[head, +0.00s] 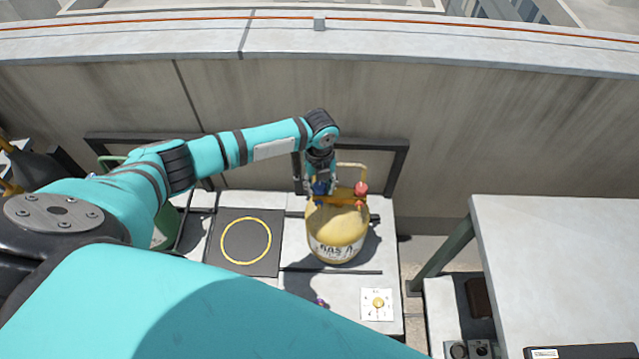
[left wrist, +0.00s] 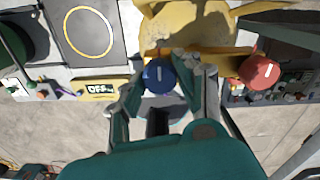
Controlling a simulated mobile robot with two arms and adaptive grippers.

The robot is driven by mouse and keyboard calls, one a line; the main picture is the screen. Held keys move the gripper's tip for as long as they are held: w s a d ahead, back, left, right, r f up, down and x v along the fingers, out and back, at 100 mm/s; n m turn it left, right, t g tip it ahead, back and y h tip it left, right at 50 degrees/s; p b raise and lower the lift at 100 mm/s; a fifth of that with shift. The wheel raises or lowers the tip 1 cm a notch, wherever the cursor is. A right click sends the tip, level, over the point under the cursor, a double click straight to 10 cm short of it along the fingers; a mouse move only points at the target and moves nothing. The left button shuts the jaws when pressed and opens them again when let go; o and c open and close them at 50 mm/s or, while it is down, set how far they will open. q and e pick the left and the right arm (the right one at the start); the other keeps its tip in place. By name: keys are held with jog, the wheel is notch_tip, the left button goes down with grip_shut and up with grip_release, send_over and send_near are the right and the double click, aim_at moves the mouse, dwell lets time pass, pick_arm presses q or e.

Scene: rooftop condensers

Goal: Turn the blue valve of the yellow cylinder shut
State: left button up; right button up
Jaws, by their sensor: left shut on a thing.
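The yellow cylinder (head: 337,238) stands upright on a light work surface, with "GAS A" lettering on its front. Its top also shows in the left wrist view (left wrist: 185,30). The blue valve (left wrist: 159,75) is a round knob with a white mark, on the left of the cylinder's top. My left gripper (left wrist: 160,82) comes down from above and is shut on the blue valve, one finger on each side. My right gripper is not in view.
A dark mat with a yellow ring (head: 246,241) lies left of the cylinder. A white plate with a yellow knob (head: 378,303) is in front. A yellow "OFF" label (left wrist: 100,89) shows in the wrist view. A grey table (head: 560,270) stands at right; a wall is behind.

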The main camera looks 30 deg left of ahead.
aim_at(320, 186)
pick_arm(q)
jog(key=o, duration=1.1)
jog(key=shift+o, duration=0.2)
notch_tip(320, 186, up, 12)
